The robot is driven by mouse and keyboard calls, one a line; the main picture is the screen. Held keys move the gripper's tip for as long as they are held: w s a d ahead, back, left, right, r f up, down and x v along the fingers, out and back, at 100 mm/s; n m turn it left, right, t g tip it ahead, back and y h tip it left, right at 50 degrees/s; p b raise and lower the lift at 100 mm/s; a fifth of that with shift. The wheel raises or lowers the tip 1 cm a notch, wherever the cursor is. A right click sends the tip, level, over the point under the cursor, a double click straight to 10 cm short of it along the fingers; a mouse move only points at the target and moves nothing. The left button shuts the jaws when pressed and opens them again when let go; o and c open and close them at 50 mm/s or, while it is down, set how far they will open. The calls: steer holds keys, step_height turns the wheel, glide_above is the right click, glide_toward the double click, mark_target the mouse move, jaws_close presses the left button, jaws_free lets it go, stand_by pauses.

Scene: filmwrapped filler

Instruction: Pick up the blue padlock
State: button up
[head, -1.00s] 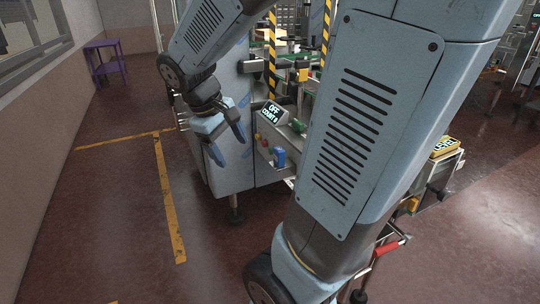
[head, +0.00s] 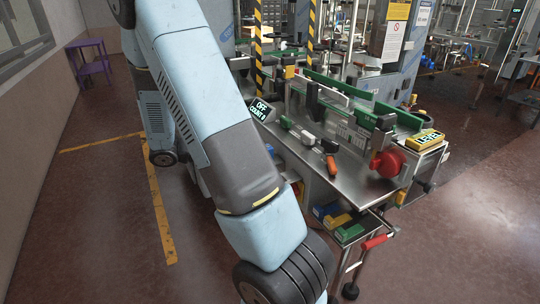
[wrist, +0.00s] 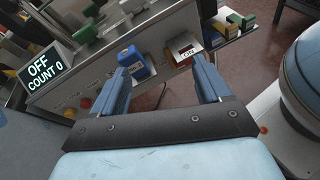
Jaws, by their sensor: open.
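The blue padlock (wrist: 135,66) shows in the wrist view against the grey front panel of the machine (wrist: 101,85). It has a small pale label on its face. In the wrist view my gripper (wrist: 160,66) is open, with nothing between its fingers near their base. The padlock is just beyond the left fingertip and slightly inside the gap, nearer the left finger than the right. I cannot tell whether finger and padlock touch.
A display reading OFF, COUNT 0 (wrist: 46,76) sits left of the padlock, with red and yellow buttons below it. A labelled switch plate (wrist: 186,51) is near the right fingertip. Floor at left (head: 100,220) is clear.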

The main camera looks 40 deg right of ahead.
steer(key=w+d+f+n+t+h, duration=0.25)
steer(key=w+f+n+h, duration=0.2)
steer(key=f, duration=0.25)
steer(key=shift+g+y, duration=0.25)
steer(key=shift+g, duration=0.2)
steer(key=x, duration=1.3)
steer(key=shift+d+r, duration=0.15)
steer(key=shift+d, duration=0.2)
steer(key=c, duration=1.3)
steer(key=shift+o, duration=0.2)
steer(key=shift+r, duration=0.1)
